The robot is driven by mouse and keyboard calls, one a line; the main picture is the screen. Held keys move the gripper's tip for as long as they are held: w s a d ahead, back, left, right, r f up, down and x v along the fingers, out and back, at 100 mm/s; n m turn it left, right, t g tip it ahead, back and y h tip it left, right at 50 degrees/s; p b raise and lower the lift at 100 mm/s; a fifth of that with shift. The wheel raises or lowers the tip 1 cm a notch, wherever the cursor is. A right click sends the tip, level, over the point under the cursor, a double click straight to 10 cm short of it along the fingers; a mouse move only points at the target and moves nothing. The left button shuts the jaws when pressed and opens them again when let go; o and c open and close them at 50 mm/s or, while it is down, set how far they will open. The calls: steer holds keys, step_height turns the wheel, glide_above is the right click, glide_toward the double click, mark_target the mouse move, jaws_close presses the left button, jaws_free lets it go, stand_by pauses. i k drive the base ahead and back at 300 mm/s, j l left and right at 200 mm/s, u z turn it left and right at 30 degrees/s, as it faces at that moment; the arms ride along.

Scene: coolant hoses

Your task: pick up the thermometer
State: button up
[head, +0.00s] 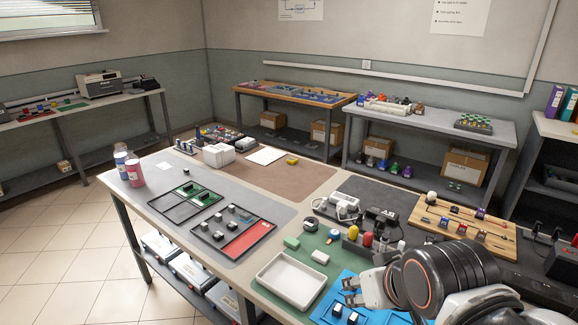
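I cannot pick out the thermometer for certain; the small items on the table are too small to identify. My gripper (352,292) is at the lower right, above the blue mat (325,305) near the table's front edge. Its two dark fingertips are apart, with nothing visible between them. My arm hides part of the table's right end.
A white tray (291,281) lies left of my gripper. A holder with red and yellow tops (367,239) stands behind it. Power adapters (380,219) and a wooden board (432,219) lie farther back. The brown mat is mostly clear.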

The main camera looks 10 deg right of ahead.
mark_target(291, 161)
steer(key=j+z, duration=0.4)
steer(key=j, duration=1.3)
steer(key=i+j+z, duration=0.3)
steer(key=j, duration=0.35)
steer(key=i+j+z, duration=0.15)
steer(key=j, duration=0.2)
steer(key=i+j+z, duration=0.1)
steer(key=j, duration=0.3)
steer(key=i+j+z, duration=0.15)
steer(key=j, duration=0.25)
steer(key=i+j+z, duration=0.15)
steer(key=j, duration=0.25)
